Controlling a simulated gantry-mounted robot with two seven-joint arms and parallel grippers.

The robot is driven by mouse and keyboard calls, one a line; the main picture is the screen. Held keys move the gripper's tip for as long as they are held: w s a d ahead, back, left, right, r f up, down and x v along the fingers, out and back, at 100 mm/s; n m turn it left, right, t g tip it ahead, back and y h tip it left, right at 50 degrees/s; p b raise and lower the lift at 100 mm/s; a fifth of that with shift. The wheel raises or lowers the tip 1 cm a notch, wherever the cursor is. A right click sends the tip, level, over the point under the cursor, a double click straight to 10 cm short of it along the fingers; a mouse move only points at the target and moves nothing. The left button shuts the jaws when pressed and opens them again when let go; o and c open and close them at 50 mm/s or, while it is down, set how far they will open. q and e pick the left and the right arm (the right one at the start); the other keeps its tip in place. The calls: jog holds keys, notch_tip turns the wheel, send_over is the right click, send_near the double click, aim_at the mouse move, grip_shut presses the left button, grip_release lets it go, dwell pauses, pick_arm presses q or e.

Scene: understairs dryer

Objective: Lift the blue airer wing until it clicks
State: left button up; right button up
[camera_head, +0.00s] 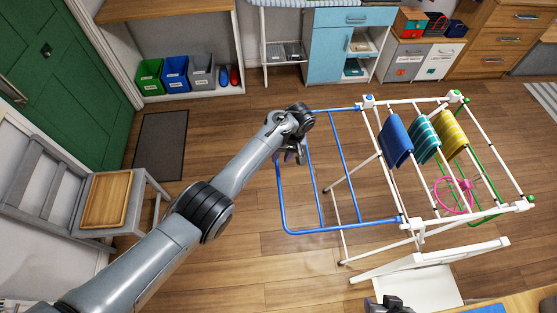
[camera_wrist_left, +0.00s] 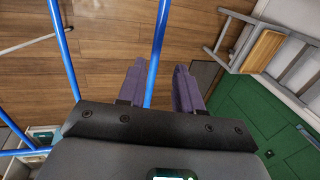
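The blue airer wing (camera_head: 340,228) extends out from the left side of the white drying rack (camera_head: 380,150) as a blue tube frame with crossbars. Its exact angle is hard to tell from above. My left gripper (camera_head: 292,157) is at the wing's outer end, near its far corner. In the left wrist view, a blue bar of the wing (camera_wrist_left: 160,45) runs between the two purple fingers of my left gripper (camera_wrist_left: 158,85). Gaps show beside the bar, so the gripper is open around it. My right gripper (camera_head: 390,303) shows only partly at the bottom edge.
Blue, teal-striped and yellow towels (camera_head: 424,137) hang on the rack, with a pink round hanger (camera_head: 453,194). A grey chair with a wooden tray (camera_head: 106,200) stands left. Wooden floor is open between chair and wing. A green door (camera_head: 75,80) is behind.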

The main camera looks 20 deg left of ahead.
pick_arm(q)
jog(key=shift+v, duration=2.75)
jog(key=shift+s+f, duration=0.1)
jog(key=s+a+f+m+t+h+p, duration=0.1)
jog(key=s+a+f+m, duration=0.1)
jog(key=s+f, duration=0.5)
jog(key=s+a+f+m+t+h+p, duration=0.1)
jog(key=s+a+f, duration=0.15)
jog(key=s, duration=0.75)
jog(key=s+a+r+m+t+p, duration=0.1)
jog(key=s+a+r+m, duration=0.1)
jog(key=s+r, duration=0.3)
jog(key=s+a+r+m+t+h, duration=0.1)
jog(key=s+r, duration=0.4)
jog(key=s, duration=0.9)
jog(key=shift+s+a+r+m+t+p, duration=0.2)
jog(key=shift+a+r+m+t+p, duration=0.2)
jog(key=shift+a, duration=0.35)
